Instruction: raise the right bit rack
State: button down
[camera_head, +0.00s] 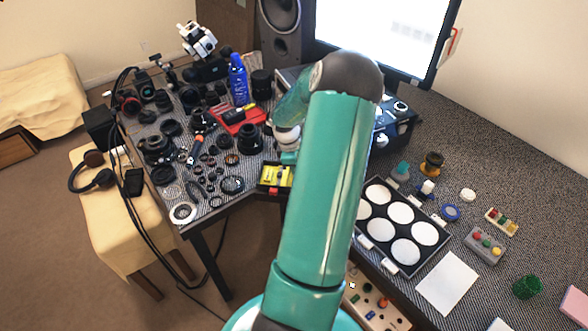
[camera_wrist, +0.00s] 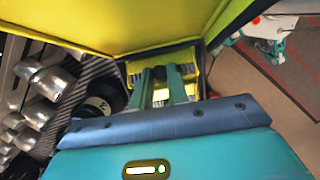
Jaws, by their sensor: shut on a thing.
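A small open case (camera_head: 274,177), yellow inside with black edges and a red spot at its front, sits at the desk's front edge left of my arm. Its yellow panels (camera_wrist: 165,20) fill the top of the wrist view. My gripper (camera_wrist: 163,92) reaches into the case with two teal fingers close together, shut on a yellow piece, which I take as the right bit rack (camera_wrist: 160,96). Grey ridged strips show on both sides of the fingers. The fingers hide much of the rack, and I cannot tell whether it is clear of the case floor. My arm partly covers the case in the head view.
Lens parts and rings (camera_head: 232,185) crowd the desk left of the case. A red tray (camera_head: 240,118) and a blue bottle (camera_head: 238,80) stand behind. Silver cylinders (camera_wrist: 38,95) lie close by on the left. A black tray with white discs (camera_head: 400,222) is on the right.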

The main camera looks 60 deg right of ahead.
jog(key=shift+s+t, duration=0.15)
jog(key=shift+t, duration=0.25)
jog(key=c, duration=1.4)
grip_release()
jog(key=shift+o, duration=0.2)
jog(key=shift+r, duration=0.1)
notch_tip(320, 180, up, 14)
jog(key=w, duration=0.1)
jog(key=shift+w+a+f, duration=0.2)
jog(key=shift+w, duration=0.15)
